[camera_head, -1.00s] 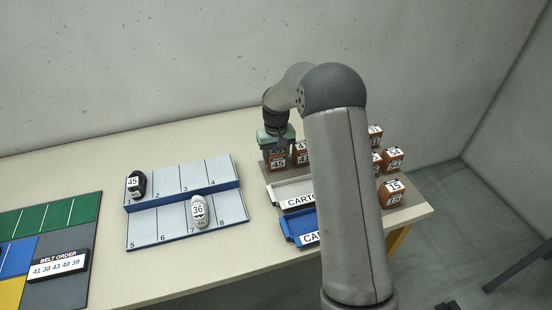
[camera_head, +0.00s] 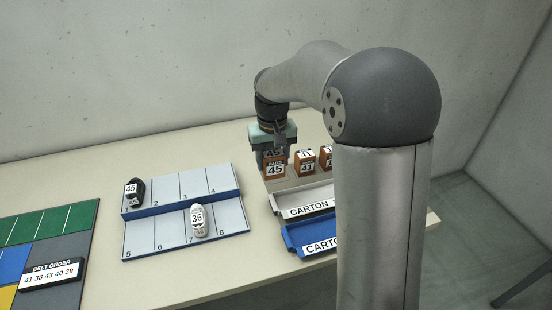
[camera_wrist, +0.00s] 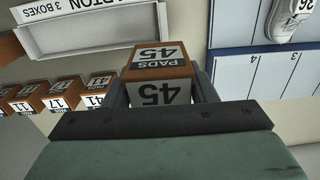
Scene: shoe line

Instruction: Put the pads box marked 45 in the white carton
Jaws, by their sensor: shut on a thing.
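The pads box marked 45 (camera_head: 275,169) is a small brown box with white labels. My gripper (camera_head: 274,154) is shut on it, with one finger on either side, at the left end of the row of boxes. In the wrist view the box (camera_wrist: 160,62) sits between the two fingers (camera_wrist: 160,92). I cannot tell exactly how high it is above the board. The white carton (camera_head: 302,201) is an open tray with a CARTON label, just in front of the box row. My arm hides its right part. It also shows in the wrist view (camera_wrist: 95,36), looking empty where visible.
Other boxes, such as one marked 41 (camera_head: 306,162), stand to the right. A blue carton (camera_head: 296,236) lies in front of the white one. A numbered rack (camera_head: 170,213) on the left holds a black shoe marked 45 (camera_head: 135,191) and a white shoe marked 36 (camera_head: 198,219).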

